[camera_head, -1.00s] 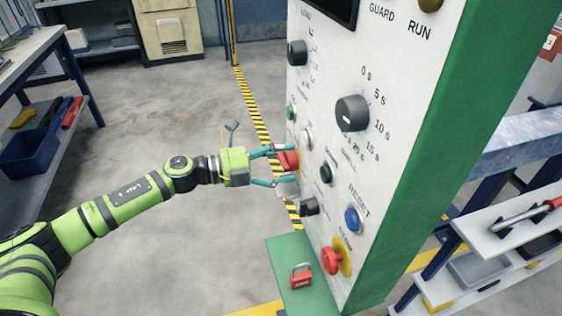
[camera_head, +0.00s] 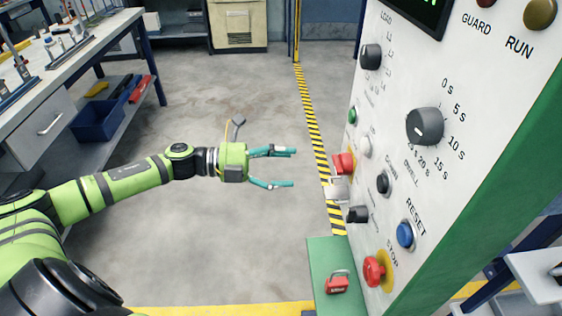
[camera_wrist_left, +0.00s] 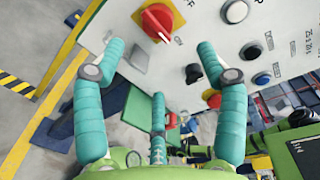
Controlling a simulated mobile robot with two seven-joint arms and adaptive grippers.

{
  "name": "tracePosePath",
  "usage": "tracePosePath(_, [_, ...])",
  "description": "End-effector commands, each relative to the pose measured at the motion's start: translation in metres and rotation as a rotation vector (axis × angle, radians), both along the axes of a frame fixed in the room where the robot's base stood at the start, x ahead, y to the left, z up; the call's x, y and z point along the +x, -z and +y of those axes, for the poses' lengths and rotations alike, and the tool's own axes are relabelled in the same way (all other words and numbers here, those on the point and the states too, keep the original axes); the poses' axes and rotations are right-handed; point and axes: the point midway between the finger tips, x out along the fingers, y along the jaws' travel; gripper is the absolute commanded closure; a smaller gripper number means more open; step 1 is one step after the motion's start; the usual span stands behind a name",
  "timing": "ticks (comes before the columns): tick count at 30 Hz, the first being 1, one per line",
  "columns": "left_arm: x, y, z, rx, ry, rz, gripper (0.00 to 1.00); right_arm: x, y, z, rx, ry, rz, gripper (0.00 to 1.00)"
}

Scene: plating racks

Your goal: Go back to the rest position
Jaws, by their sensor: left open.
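My left gripper (camera_head: 280,167) is open and empty, its teal fingers spread in free air to the left of the control panel (camera_head: 400,165). In the left wrist view my left gripper (camera_wrist_left: 158,75) points at the panel, with a red switch handle (camera_wrist_left: 160,20) on a yellow plate beyond the fingertips. In the head view this red switch (camera_head: 343,163) stands apart from the fingers, to their right. My right gripper is not in view.
A green ledge (camera_head: 322,262) with a red padlock (camera_head: 337,284) juts out below the panel. A workbench (camera_head: 75,50) with a blue bin (camera_head: 97,121) stands at left. The floor (camera_head: 215,255) around my left arm is clear.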

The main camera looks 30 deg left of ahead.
Motion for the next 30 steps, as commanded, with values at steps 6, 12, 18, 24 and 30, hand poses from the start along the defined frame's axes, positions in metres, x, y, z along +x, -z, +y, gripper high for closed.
tracePosePath(6, [-0.003,-0.001,0.004,0.000,0.001,-0.001,0.28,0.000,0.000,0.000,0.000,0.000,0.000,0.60])
tracePosePath(12, [-0.003,-0.001,0.004,0.000,0.001,-0.001,0.28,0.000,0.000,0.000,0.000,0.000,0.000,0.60])
tracePosePath(18, [-0.003,0.000,0.004,0.000,0.000,0.000,0.28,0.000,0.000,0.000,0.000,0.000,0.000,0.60])
tracePosePath(24, [0.019,0.033,0.027,-0.093,-0.150,0.089,0.28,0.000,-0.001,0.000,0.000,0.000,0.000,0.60])
tracePosePath(30, [0.039,0.157,0.089,-0.328,-0.560,0.384,0.28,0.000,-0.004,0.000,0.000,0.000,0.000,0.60])
